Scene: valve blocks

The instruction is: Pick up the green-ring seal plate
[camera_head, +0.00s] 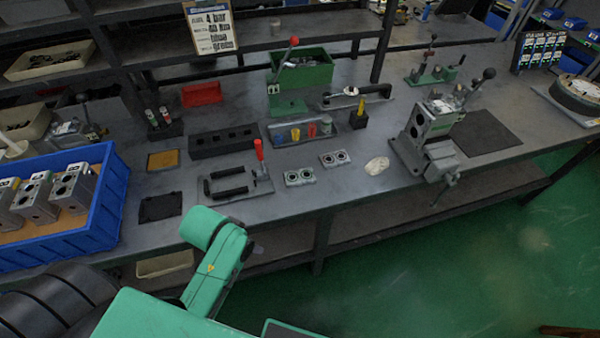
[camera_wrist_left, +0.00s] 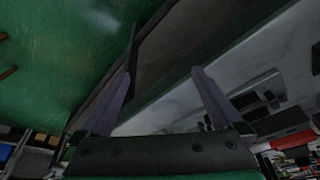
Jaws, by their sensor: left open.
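Two small grey plates, each with two dark round holes, lie flat on the grey workbench in the head view: the left plate (camera_head: 299,177) and the right plate (camera_head: 335,158). They look like seal plates, but the ring colours are too small to tell, so I cannot tell which has green rings. My left gripper (camera_wrist_left: 162,74) shows in the left wrist view with its two fingers apart and nothing between them. In the head view my green left arm is in front of the bench, and its fingers are not visible. My right gripper is not in view.
A blue crate (camera_head: 112,205) with grey valve blocks stands at the left. A red-handled clamp fixture (camera_head: 259,158) is left of the plates. A pale crumpled piece (camera_head: 377,165) and a valve block in a fixture (camera_head: 430,125) are to the right. The bench (camera_head: 345,190) is clear in front of the plates.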

